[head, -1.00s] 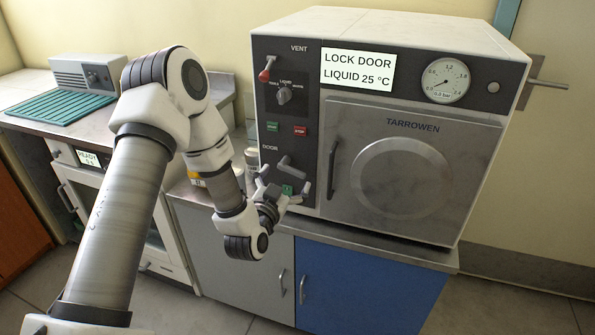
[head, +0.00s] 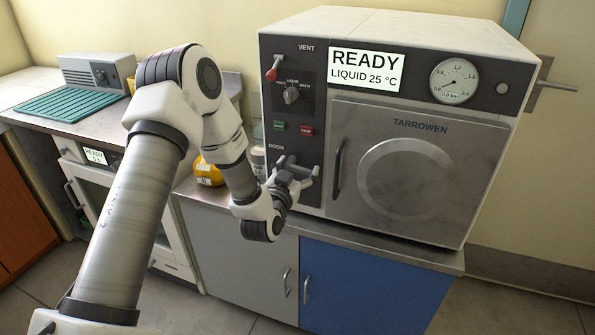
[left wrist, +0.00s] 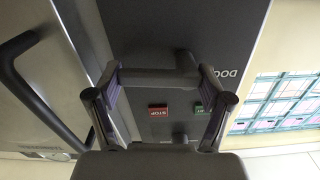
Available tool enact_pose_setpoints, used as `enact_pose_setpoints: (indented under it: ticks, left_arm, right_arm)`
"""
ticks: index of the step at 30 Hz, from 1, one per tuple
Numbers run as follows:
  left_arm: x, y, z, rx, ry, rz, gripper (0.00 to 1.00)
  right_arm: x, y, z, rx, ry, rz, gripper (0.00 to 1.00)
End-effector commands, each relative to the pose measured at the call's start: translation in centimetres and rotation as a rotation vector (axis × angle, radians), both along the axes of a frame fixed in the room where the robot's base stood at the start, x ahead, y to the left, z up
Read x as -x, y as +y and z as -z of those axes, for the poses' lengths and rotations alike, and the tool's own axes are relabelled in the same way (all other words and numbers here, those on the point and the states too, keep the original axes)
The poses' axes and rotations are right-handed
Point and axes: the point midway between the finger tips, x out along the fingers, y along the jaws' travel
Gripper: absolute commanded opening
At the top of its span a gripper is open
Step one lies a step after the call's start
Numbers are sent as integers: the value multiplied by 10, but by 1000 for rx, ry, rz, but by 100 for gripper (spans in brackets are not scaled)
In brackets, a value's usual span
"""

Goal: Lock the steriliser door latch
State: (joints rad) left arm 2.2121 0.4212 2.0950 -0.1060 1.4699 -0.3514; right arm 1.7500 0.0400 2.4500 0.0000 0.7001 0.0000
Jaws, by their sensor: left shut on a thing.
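The steriliser (head: 515,130) stands on the counter with its round-panelled door (head: 408,185) closed. Its screen (head: 367,69) reads READY, LIQUID 25 °C. The grey door latch lies under the DOOR label, left of the door, mostly covered by my gripper in the head view. In the left wrist view the latch bar (left wrist: 158,77) runs across between my fingertips. My left gripper (head: 292,176) is shut on this latch at the panel; it also shows in the left wrist view (left wrist: 160,88). My right gripper is in neither view.
The dark vertical door handle (head: 338,168) is just right of my gripper. Green (head: 279,126) and red STOP (head: 306,131) buttons sit above the latch. A yellow container (head: 208,170) stands left of the steriliser. Cabinets (head: 370,285) are below.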

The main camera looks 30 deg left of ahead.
Motion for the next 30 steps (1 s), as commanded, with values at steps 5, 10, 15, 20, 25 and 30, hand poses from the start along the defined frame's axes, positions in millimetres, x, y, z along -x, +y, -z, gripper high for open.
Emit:
enact_pose_setpoints:
  ticks: [5,10,15,20,25,30]
  left_arm:
    - [0,0,-3,125,-32,0,45]
    - [0,0,-4,127,-32,0,45]
    - [0,0,-4,126,-31,0,100]
    - [0,0,-3,126,-31,0,100]
    - [1,0,-3,125,-31,0,100]
    - [22,-5,-2,128,-28,0,100]
  right_arm:
    - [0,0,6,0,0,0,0]
    - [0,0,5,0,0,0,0]
    - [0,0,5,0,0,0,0]
    - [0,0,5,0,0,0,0]
    - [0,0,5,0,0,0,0]
    - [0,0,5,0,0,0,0]
